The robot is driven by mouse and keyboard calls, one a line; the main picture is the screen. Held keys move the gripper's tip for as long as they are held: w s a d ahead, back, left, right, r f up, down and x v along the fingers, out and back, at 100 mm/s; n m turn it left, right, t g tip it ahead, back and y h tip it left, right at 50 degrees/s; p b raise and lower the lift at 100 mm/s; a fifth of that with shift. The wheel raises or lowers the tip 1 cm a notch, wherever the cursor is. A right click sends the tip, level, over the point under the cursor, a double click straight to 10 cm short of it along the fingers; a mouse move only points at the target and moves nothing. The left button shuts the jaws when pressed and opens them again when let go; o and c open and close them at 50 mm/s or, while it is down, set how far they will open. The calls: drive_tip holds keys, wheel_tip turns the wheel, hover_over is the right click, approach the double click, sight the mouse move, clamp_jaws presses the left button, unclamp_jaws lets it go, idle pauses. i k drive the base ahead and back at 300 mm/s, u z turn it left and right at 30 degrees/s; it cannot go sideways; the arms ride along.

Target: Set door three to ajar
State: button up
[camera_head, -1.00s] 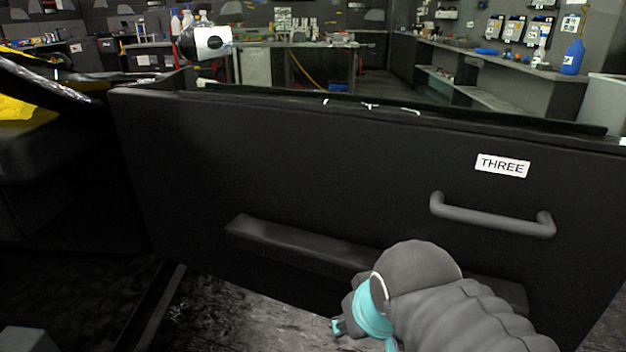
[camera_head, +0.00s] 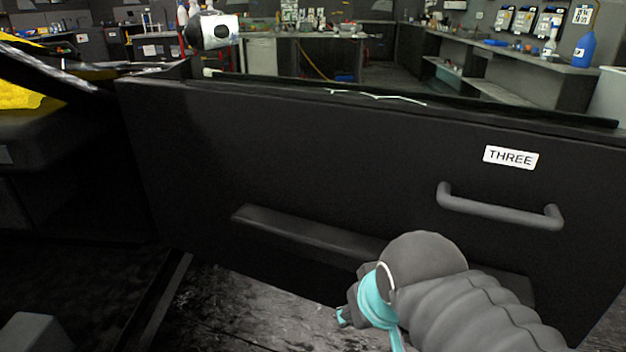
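Door three (camera_head: 300,150) is a large dark panel filling the middle of the view. It carries a white label reading THREE (camera_head: 511,158) at the upper right. A grey bar handle (camera_head: 500,208) sits below the label, and a dark ledge (camera_head: 305,234) runs across the lower part. The door's left edge stands clear of the dark body at the left; the exact opening angle is unclear. My gripper (camera_head: 343,315) is low in front of the door, below the ledge and left of the handle, apart from the handle. My grey and teal arm hides part of the ledge; the fingers barely show.
A dark seat-like shape with yellow material (camera_head: 18,95) is at the left. A grey block (camera_head: 35,335) is at the lower left. Worn floor (camera_head: 250,315) shows below the door. Behind are workbenches, a blue bottle (camera_head: 586,50) and a black-and-white cylinder (camera_head: 213,30).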

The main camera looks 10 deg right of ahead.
sight(291, 185)
drive_tip(key=k, duration=1.65)
drive_tip(key=z, duration=1.75)
drive_tip(key=i, duration=4.2)
drive_tip(key=u, duration=3.7)
